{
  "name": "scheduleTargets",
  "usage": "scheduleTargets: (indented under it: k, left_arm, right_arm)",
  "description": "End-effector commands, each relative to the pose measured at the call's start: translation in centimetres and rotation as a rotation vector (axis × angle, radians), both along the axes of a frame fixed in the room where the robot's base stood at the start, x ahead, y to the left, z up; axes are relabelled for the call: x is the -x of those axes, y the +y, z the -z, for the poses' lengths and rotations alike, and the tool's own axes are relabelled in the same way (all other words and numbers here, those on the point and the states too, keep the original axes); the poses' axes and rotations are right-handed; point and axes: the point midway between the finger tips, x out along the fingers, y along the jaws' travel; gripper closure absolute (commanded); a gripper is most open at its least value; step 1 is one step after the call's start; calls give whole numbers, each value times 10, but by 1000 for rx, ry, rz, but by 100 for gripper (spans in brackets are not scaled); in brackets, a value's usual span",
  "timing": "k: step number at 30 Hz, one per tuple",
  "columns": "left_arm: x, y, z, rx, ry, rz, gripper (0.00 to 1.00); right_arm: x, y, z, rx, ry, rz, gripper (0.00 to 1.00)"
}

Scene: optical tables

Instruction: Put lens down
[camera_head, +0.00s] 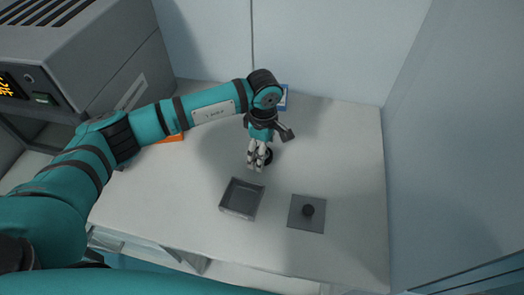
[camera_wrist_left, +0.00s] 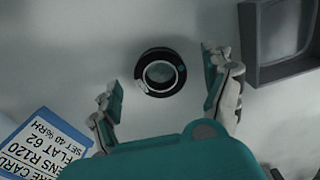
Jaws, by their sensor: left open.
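The lens (camera_wrist_left: 146,86) is a round black-rimmed ring with clear glass, lying flat on the white table top in the left wrist view. In the head view only a dark part of the lens (camera_head: 268,157) shows beside my fingers. My left gripper (camera_head: 256,163) points down at the table. In the left wrist view its two fingers are spread wide, one on each side of the lens, with a gap to it on both sides. The gripper holds nothing. My right gripper is not in view.
A grey open tray (camera_head: 224,205) stands just in front of the gripper. A flat grey plate (camera_head: 297,223) with a black knob (camera_head: 308,210) lies right of it. A blue-edged printed card (camera_wrist_left: 38,150) is near the lens. A grey instrument (camera_head: 95,60) stands back left. The table's right side is clear.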

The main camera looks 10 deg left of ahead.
Motion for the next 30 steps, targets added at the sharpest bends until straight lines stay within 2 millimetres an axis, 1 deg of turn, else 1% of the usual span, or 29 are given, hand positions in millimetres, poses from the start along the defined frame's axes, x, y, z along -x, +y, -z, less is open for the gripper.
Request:
scheduleTargets:
  k: [3, 9, 10, 24, 25, 26, 30]
  left_arm:
    - [1, -1, 8, 0, 0, 1, 17]
    - [0, -1, 10, 0, -1, 2, 17]
    - [0, -1, 10, 0, -1, 2, 18]
    - [0, 0, 9, 0, 0, 1, 79]
    - [0, 0, 9, 0, -1, 1, 79]
    - [0, 0, 9, 0, -1, 1, 84]
    - [0, 0, 9, 0, -1, 1, 84]
  right_arm:
    - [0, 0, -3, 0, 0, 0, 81]
    - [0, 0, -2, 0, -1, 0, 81]
    - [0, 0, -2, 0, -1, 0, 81]
    - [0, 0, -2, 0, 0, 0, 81]
    - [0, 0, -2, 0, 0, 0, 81]
    - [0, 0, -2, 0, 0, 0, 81]
    - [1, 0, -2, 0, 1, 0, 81]
